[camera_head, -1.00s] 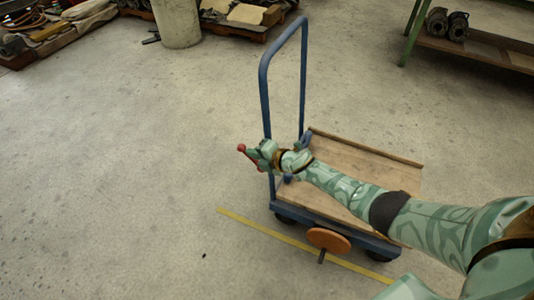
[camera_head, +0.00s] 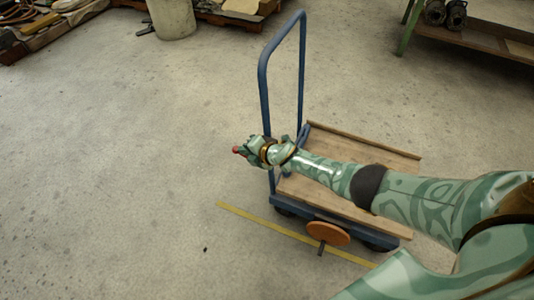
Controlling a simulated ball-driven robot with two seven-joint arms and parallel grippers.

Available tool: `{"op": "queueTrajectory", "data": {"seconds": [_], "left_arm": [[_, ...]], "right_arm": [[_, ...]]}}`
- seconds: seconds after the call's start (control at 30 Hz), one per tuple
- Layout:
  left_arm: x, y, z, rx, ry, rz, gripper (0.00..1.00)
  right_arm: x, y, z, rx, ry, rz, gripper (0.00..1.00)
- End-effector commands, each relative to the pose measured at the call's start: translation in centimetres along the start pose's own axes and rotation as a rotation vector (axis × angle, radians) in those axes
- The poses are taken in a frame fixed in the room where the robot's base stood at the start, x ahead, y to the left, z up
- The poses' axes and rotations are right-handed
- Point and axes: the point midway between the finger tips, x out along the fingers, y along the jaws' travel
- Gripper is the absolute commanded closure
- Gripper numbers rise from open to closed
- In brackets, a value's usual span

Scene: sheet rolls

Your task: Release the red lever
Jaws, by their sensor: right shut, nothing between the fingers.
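A small red knob of the red lever (camera_head: 237,150) shows just left of the blue handle post of the cart, beside my right gripper. My right gripper (camera_head: 246,150) is shut with nothing between its fingers. Its fingertips are at or very near the knob; I cannot tell whether they touch. The rest of the lever is hidden behind the gripper. My right arm reaches in from the right across the cart (camera_head: 350,212). My left gripper is not in view.
The cart has a wooden deck, a tall blue handle (camera_head: 303,70) and an orange disc (camera_head: 328,233) at its front. A yellow line (camera_head: 250,215) runs on the floor. A green-legged bench (camera_head: 470,35) and a grey bin (camera_head: 172,18) stand behind. The floor at left is clear.

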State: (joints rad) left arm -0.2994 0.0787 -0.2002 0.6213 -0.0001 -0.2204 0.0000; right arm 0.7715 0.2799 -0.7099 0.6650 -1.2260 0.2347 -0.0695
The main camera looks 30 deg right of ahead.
Motion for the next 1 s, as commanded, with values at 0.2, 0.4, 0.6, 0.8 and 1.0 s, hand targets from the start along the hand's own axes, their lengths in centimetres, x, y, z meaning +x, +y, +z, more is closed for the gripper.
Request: {"op": "queueTrajectory", "data": {"seconds": [0.2, 0.4, 0.6, 0.8, 1.0], "left_arm": [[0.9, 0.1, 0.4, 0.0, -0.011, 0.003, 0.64], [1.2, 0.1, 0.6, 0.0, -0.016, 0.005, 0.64], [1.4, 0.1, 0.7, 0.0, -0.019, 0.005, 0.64], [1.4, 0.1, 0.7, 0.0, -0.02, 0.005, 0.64], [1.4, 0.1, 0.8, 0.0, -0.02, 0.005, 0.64]], "right_arm": [[1.3, -0.6, -0.3, 0.001, 0.001, -0.001, 1.0], [1.8, -0.8, -0.4, 0.0, 0.0, -0.001, 1.0], [2.0, -0.8, -0.4, 0.0, 0.0, 0.0, 1.0], [2.1, -0.8, -0.4, 0.0, 0.0, 0.001, 1.0], [2.1, -0.8, -0.4, 0.0, 0.0, 0.001, 1.0]]}}
